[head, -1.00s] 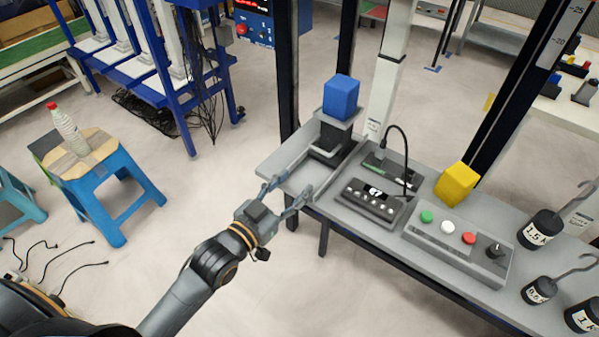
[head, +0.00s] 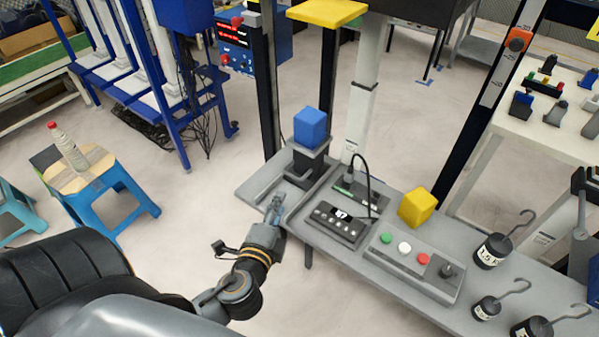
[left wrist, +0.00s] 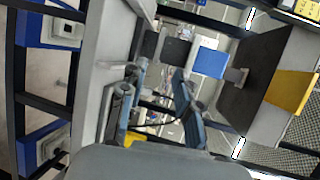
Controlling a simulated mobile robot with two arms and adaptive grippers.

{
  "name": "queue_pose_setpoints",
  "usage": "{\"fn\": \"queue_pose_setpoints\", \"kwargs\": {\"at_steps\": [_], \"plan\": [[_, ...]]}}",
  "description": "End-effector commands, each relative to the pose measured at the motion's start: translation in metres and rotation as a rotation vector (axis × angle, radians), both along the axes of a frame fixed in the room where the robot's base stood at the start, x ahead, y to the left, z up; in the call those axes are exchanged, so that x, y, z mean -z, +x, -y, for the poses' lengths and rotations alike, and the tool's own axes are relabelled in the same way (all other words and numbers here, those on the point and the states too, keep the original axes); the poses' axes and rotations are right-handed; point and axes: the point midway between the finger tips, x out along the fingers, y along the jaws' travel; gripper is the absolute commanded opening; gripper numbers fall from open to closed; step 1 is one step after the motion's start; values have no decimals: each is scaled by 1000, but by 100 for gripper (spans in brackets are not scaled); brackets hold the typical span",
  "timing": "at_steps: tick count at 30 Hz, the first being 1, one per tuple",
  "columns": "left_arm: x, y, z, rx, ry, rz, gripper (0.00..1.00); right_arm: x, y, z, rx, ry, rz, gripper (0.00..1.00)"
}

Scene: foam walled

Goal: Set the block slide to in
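The blue block (head: 310,127) rests on top of a dark carriage (head: 308,167), the block slide, at the left end of the grey bench. In the left wrist view, the blue block (left wrist: 210,62) and dark carriage (left wrist: 165,47) lie beyond my fingertips, turned sideways. My left gripper (head: 277,200) is at the bench's near left edge, in front of the carriage. In the left wrist view its two fingers (left wrist: 160,78) stand apart with a gap between them, and nothing is clearly held. Contact with the slide cannot be told. My right gripper is not in view.
A control box (head: 340,222), a button panel (head: 415,262) and a yellow block (head: 417,207) stand right of the slide. Black weights (head: 495,250) with hooks lie further right. Dark uprights rise behind the bench. A blue stool (head: 98,185) stands left.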

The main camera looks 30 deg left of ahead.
Motion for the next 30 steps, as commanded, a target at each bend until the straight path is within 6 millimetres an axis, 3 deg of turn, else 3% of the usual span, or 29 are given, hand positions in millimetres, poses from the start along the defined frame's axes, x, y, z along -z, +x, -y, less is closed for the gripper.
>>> {"fn": "queue_pose_setpoints", "kwargs": {"at_steps": [7, 15, 21, 30], "plan": [[6, 48, -16, -1, 1, 4, 32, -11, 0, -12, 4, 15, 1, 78], [18, 96, -32, 0, -1, 3, 32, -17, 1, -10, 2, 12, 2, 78], [24, 114, -38, 0, -4, 0, 32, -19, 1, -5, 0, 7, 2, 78], [25, 117, -39, 1, -4, 0, 32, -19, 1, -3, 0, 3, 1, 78]]}}
